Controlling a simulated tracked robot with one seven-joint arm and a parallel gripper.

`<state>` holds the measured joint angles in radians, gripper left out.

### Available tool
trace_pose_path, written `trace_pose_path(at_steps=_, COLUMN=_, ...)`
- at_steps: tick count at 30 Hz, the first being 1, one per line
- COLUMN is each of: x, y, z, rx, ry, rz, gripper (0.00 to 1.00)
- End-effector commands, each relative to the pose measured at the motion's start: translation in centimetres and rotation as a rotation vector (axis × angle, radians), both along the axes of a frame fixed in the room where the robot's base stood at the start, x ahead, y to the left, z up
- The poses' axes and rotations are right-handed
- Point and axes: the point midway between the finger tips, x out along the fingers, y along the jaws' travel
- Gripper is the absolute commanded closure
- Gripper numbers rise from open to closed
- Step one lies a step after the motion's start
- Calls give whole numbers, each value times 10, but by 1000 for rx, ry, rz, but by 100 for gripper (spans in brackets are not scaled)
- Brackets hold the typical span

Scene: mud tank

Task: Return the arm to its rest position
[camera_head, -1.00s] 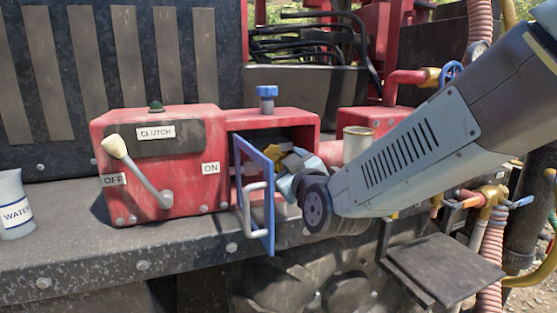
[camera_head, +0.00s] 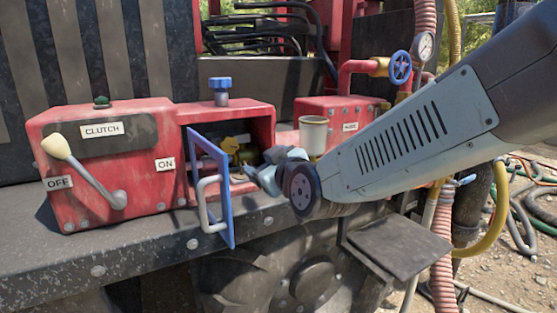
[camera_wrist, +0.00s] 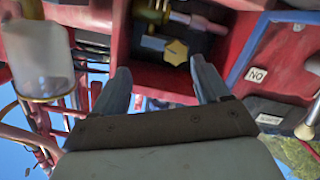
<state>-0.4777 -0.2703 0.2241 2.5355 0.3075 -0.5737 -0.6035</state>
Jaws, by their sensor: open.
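My arm reaches in from the right in the head view, and my gripper (camera_head: 262,177) is just outside the open red compartment (camera_head: 262,112), right of its blue-framed door (camera_head: 223,190). The door stands open with a pale handle. In the wrist view my gripper's two fingers (camera_wrist: 163,88) are spread apart with nothing between them. Beyond the fingers is a yellow hexagonal fitting (camera_wrist: 176,52) inside the dark compartment. It also shows in the head view as a yellow part (camera_head: 232,144). The fingers look clear of it.
The clutch box (camera_head: 100,160) with its lever (camera_head: 85,172) stands left. A cup (camera_head: 313,135) sits close behind my wrist. A blue valve wheel (camera_head: 400,67) and gauge (camera_head: 424,46) are at the back right. A dark step plate (camera_head: 400,243) lies below my arm.

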Motion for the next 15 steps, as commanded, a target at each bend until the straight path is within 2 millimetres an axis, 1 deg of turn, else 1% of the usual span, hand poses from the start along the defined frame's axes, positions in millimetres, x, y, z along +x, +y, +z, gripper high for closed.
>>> trace_pose_path(at_steps=1, x=3, y=-17, z=1, rx=0, ry=47, rz=-25, gripper=25)
trace_pose_path(at_steps=4, x=3, y=-49, z=-3, rx=-4, ry=160, rz=-72, gripper=25)
trace_pose_path(at_steps=8, x=-3, y=-92, z=-9, rx=-3, ry=308, rz=-148, gripper=25)
trace_pose_path(at_steps=9, x=-6, y=-106, z=-11, rx=0, ry=354, rz=-175, gripper=25)
trace_pose_path(at_steps=11, x=-13, y=-127, z=-14, rx=3, ry=422, rz=-219, gripper=25)
trace_pose_path(at_steps=15, x=-37, y=-175, z=-20, rx=20, ry=581, rz=-334, gripper=25)
